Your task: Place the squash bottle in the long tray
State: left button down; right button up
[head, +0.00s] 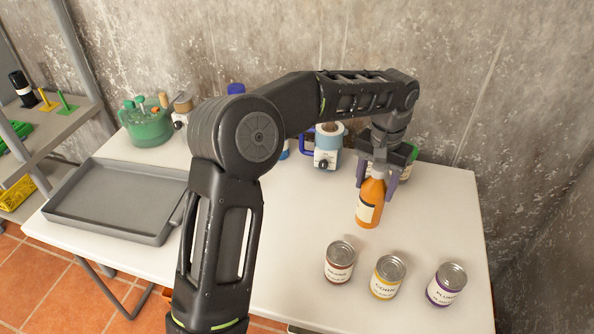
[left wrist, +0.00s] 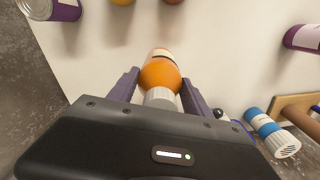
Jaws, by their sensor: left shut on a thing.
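The squash bottle (head: 370,202) is orange with a pale label and stands upright at the right part of the white table. My left gripper (head: 377,180) reaches down from above and is shut on the bottle's upper part. In the left wrist view the bottle (left wrist: 160,75) sits between the two fingers of the gripper (left wrist: 160,88), its pale cap toward the palm. I cannot tell whether its base touches the table. The long tray (head: 110,205) is grey, shallow and empty at the table's left end; my arm hides part of its right side. My right gripper is not in view.
Three cans, one red-labelled (head: 339,262), one yellow (head: 387,276) and one purple (head: 445,284), stand at the front right. A green pot (head: 148,124) and a blue-grey appliance (head: 327,150) stand along the back. A shelf (head: 50,140) is at the left.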

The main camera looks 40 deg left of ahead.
aim_at(147, 205)
jog(key=k+j, duration=0.2)
jog(key=j, duration=0.15)
jog(key=k+j, duration=0.2)
jog(key=j, duration=0.2)
jog(key=k+j, duration=0.15)
jog(key=j, duration=0.2)
jog(key=k+j, duration=0.2)
jog(key=j, duration=0.55)
jog(key=i+j, duration=0.3)
